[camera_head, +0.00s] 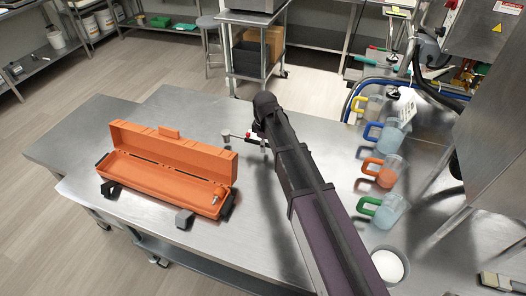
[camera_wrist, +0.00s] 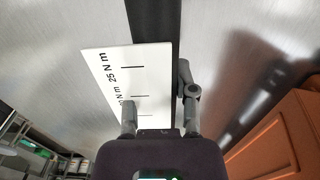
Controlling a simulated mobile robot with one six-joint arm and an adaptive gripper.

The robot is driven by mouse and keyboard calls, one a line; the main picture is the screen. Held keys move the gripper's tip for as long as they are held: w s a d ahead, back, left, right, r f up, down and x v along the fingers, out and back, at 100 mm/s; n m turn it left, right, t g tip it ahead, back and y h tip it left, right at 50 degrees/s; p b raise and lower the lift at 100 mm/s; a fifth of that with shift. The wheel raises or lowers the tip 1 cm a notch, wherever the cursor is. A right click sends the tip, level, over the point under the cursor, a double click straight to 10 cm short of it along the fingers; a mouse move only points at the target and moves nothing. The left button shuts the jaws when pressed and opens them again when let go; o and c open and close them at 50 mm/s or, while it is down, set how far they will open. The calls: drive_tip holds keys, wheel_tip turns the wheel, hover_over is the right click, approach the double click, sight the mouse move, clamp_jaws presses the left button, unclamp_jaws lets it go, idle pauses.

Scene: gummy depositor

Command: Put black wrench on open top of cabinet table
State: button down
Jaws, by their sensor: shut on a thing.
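The black wrench (camera_wrist: 152,22) runs as a dark bar from the top of the wrist view down between my fingers. A white scale plate marked "25 N m" sits along it. My gripper (camera_wrist: 160,112) is shut on it. Which surface is the cabinet table is not clear.
An open orange case (camera_head: 160,185) lies on the table left of my arm, with a small metal part in its right end. Bare steel lies between case and arm.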

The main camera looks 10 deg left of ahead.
drive_tip(key=shift+f+b, duration=0.65)
drive_tip(key=shift+f, duration=0.3)
drive_tip(key=shift+f, duration=0.15)
drive_tip(key=shift+c, duration=2.1)
unclamp_jaws()
wheel_tip(320, 180, up, 12)
drive_tip(key=p, duration=1.2)
drive_tip(key=shift+r, duration=0.2)
